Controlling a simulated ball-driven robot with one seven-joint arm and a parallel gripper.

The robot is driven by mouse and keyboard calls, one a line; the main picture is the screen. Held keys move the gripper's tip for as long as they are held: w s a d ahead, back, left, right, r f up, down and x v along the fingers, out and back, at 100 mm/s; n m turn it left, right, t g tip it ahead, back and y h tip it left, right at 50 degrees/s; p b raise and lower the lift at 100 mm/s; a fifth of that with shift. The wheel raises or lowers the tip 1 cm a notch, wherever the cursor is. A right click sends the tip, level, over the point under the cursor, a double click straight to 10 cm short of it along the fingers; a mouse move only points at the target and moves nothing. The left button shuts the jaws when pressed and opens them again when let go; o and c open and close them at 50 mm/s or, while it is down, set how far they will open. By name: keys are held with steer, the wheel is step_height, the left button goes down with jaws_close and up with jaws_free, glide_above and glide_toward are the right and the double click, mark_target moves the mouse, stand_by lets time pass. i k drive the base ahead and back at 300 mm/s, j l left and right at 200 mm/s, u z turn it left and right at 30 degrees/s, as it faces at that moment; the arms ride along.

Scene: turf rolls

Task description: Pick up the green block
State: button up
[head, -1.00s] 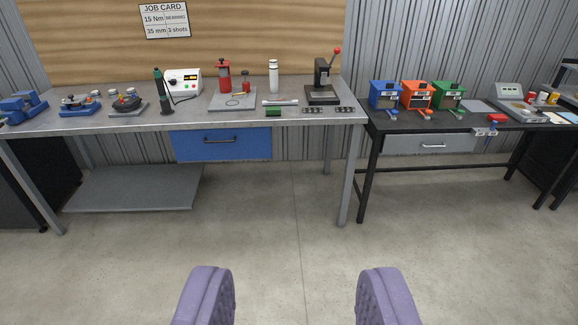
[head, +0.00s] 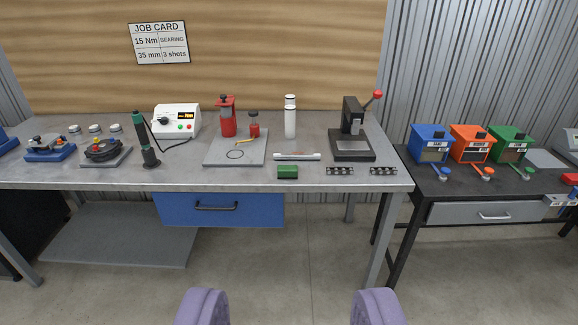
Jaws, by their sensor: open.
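The green block (head: 288,172) is a small dark green box lying near the front edge of the grey metal workbench (head: 200,175). It sits just in front of a white and silver bar (head: 297,157). My gripper (head: 290,310) shows as two purple padded fingers at the bottom of the view, wide apart, with nothing between them. It is in front of the bench, and the block appears above the gap between the fingers.
A grey plate (head: 235,160), a white bottle (head: 291,118) and a black press (head: 352,140) stand behind and beside the block. Two dark slotted strips (head: 340,171) lie to its right. A blue drawer (head: 220,209) is below the benchtop. Open floor lies in front.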

mark_target(284, 172)
steer(key=i, duration=3)
